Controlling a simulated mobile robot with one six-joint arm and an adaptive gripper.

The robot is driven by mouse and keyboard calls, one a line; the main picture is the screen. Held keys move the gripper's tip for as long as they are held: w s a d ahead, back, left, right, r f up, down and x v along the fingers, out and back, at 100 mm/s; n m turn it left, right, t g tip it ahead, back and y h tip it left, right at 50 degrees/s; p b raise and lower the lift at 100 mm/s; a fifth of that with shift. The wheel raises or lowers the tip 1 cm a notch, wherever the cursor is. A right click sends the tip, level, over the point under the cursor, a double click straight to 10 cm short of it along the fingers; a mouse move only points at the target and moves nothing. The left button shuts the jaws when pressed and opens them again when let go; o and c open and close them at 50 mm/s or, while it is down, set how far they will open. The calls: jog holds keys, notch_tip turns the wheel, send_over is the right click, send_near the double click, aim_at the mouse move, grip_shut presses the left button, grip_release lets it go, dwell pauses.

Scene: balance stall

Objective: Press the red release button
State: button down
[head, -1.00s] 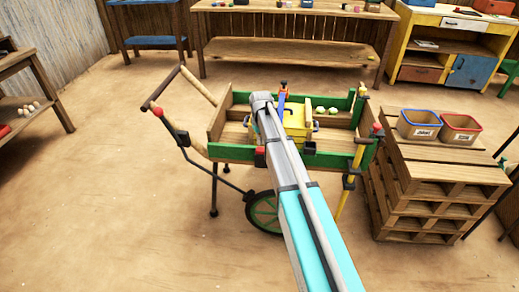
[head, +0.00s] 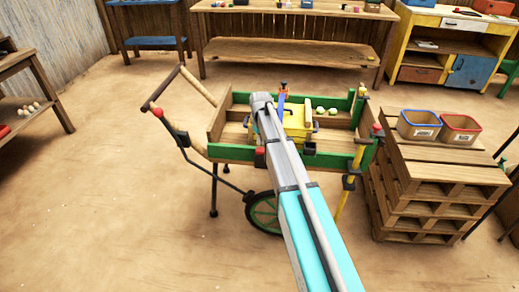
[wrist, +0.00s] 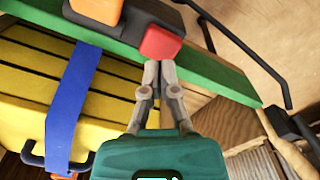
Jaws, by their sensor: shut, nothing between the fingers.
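The red button (wrist: 161,42) sits on a dark mount on the cart's green rail in the wrist view, beside an orange block (wrist: 97,9). My gripper (wrist: 159,66) is shut and empty. Its fingertips are at the button's lower edge in that view; I cannot tell whether they touch it. In the head view a red block (head: 260,157) shows on the cart's near green side, just left of my arm. My gripper is hidden behind the arm there.
The wooden cart (head: 233,153) holds a yellow crate (wrist: 25,85) with a blue strap (wrist: 73,95) over it. Pale green round things (head: 326,110) lie in the cart. A pallet stack (head: 437,190) with two bins stands at the right. The floor at the left is clear.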

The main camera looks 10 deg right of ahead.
aim_at(260, 149)
jog(key=shift+f, duration=0.2)
jog(key=shift+f+b, duration=1.6)
jog(key=shift+b, duration=0.2)
jog(key=shift+r+p, duration=1.85)
notch_tip(260, 149, up, 5)
jog(key=p, duration=0.5)
